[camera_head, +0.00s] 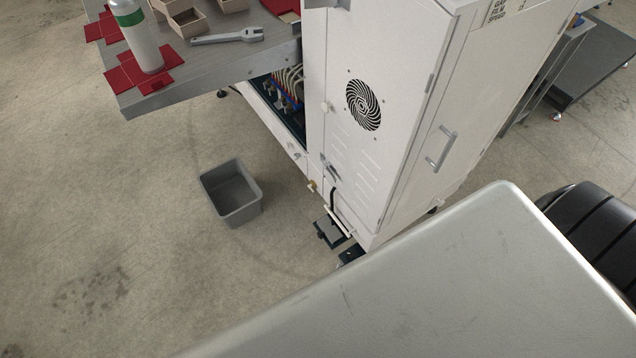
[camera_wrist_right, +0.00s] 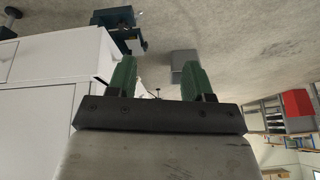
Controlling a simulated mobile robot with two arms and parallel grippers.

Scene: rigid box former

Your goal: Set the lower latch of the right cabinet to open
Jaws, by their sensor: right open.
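The white cabinet (camera_head: 385,60) stands right of centre in the head view, with a round fan vent on its near side. A pale upper latch (camera_head: 326,107) and a small grey, slanted lower latch (camera_head: 332,172) sit along that side's left edge. The lower latch is too small to tell its exact setting. In the right wrist view, my right gripper (camera_wrist_right: 158,78) is open, with two green fingers apart and nothing between them. A white cabinet body (camera_wrist_right: 38,85) lies left of the fingers; no latch is clear there. My left gripper is not in view.
A grey bin (camera_head: 232,192) stands on the floor left of the cabinet; a grey bin also shows beyond the fingers (camera_wrist_right: 186,65). A workbench (camera_head: 200,75) holds a bottle (camera_head: 140,38) and a wrench (camera_head: 228,36). A dark footed part (camera_head: 330,232) sits low by the cabinet. Floor at left is clear.

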